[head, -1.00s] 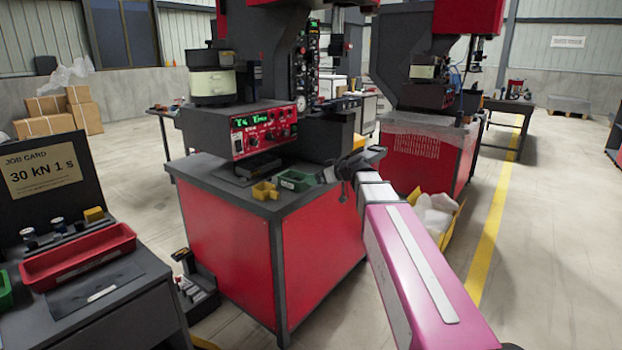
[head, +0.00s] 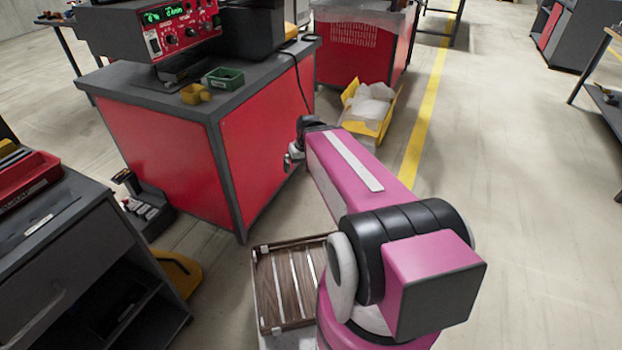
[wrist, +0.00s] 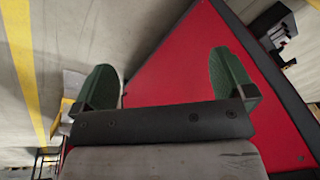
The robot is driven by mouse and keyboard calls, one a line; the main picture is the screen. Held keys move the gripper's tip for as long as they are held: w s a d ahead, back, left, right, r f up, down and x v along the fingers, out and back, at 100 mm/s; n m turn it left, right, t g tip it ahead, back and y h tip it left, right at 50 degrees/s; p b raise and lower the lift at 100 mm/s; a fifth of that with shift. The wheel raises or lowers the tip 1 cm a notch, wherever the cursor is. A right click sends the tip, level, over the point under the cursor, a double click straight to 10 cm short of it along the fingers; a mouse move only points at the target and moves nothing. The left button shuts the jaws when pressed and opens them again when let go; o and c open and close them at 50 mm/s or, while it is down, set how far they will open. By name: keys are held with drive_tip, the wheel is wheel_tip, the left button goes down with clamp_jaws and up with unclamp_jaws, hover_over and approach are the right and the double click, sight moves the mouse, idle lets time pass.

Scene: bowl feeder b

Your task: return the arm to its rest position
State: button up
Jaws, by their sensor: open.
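My pink arm reaches forward from the lower right of the head view. My gripper (head: 292,158) is at its far end, small and partly hidden by the arm, beside the red side panel of the press bench (head: 262,150). In the wrist view my gripper (wrist: 165,85) shows two green fingers standing well apart with nothing between them. I cannot tell the exact gap between gripper and panel.
A yellow bin (head: 370,108) with white bags stands on the floor beyond the arm. A slatted wooden tray (head: 262,318) lies near my base. A dark bench (head: 70,260) with a red tray (head: 28,172) is at left.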

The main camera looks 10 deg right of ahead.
drive_tip(key=s+d+f+m+g+h, duration=0.1)
drive_tip(key=s+d+f, duration=0.2)
drive_tip(key=s, duration=0.1)
drive_tip(key=shift+s+m+h, duration=0.35)
drive_tip(key=shift+m+h, duration=0.05)
idle(0.8)
